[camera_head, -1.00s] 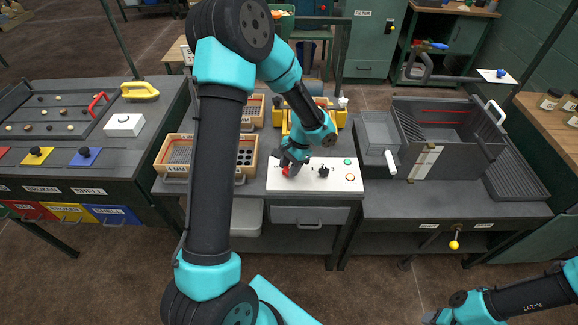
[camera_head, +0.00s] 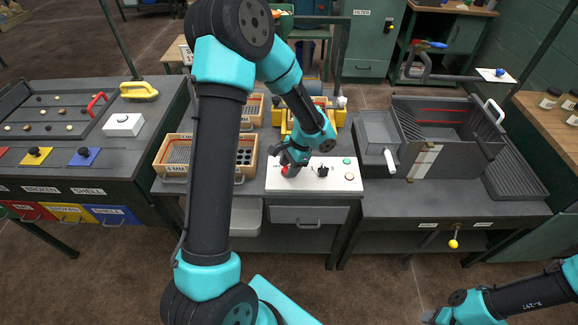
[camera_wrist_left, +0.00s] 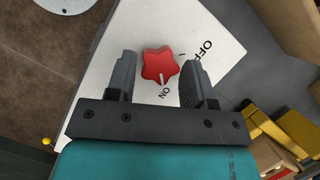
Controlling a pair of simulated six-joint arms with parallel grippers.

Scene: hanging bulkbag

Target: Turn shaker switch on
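The shaker switch is a red star-shaped knob (camera_wrist_left: 158,65) on a white panel (camera_wrist_left: 215,28) printed with OFF and ON. The white mark on the knob points toward ON in the left wrist view. My left gripper (camera_wrist_left: 160,62) is open, with one finger on each side of the knob and narrow gaps. In the head view the left gripper (camera_head: 290,163) is over the left part of the white panel, partly hiding the red knob (camera_head: 286,171). My right arm shows at the lower right, away from the panel; its fingers are not clear.
A black knob (camera_head: 323,171) and round buttons (camera_head: 349,177) sit on the same panel, right of the red knob. A wooden tray (camera_head: 163,158) stands left of the panel. Yellow parts (camera_head: 338,117) are behind it. A grey bin unit (camera_head: 445,128) stands on the right table.

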